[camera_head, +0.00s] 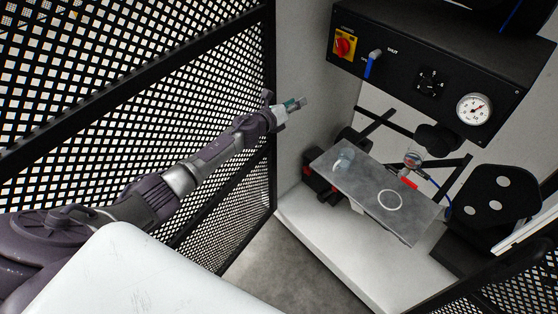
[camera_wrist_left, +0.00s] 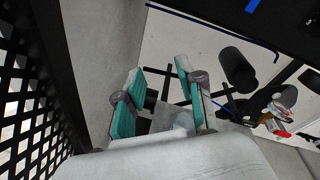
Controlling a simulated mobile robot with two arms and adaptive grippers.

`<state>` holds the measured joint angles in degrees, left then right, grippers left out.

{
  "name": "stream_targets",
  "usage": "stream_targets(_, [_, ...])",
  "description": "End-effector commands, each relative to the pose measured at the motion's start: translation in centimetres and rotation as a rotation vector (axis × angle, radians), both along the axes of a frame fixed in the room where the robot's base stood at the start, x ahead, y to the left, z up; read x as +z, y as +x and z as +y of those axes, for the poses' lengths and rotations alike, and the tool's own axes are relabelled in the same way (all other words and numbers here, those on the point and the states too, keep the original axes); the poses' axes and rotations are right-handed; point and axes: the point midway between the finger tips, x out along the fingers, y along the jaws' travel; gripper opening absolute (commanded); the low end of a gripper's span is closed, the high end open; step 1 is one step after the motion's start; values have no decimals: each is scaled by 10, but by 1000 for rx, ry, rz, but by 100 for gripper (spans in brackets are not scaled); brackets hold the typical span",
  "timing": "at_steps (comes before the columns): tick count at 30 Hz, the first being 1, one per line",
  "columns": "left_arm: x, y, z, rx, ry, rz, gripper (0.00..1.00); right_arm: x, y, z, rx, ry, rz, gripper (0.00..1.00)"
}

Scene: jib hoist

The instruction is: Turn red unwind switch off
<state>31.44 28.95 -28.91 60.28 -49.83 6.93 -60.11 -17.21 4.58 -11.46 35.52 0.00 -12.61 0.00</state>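The red switch (camera_head: 343,46) is a red knob on a yellow plate at the left end of the black control panel (camera_head: 405,70) in the head view. A small handle with a blue grip (camera_head: 371,66) is just to its right. My left gripper (camera_head: 300,103) is below and left of the switch, well apart from it and touching nothing. In the left wrist view its two teal-padded fingers (camera_wrist_left: 158,100) stand apart with nothing between them. The red switch does not show in the left wrist view. My right gripper is not in view.
The panel also has a black dial (camera_head: 431,81) and a round white gauge (camera_head: 474,109). Below it is a grey metal plate (camera_head: 385,195) with a white ring mark. A black mesh fence (camera_head: 130,70) runs along my left arm. Open space lies between gripper and panel.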

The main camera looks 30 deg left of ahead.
Motion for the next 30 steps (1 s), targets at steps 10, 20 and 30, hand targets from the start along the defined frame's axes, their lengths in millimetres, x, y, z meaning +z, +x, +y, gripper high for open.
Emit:
stream_targets(10, [-68,-26,4,93,-209,135,38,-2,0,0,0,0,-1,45])
stream_targets(20, [-127,-54,6,190,-390,252,38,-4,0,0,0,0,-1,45])
stream_targets(30, [-173,-82,8,278,-532,343,38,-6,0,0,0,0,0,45])
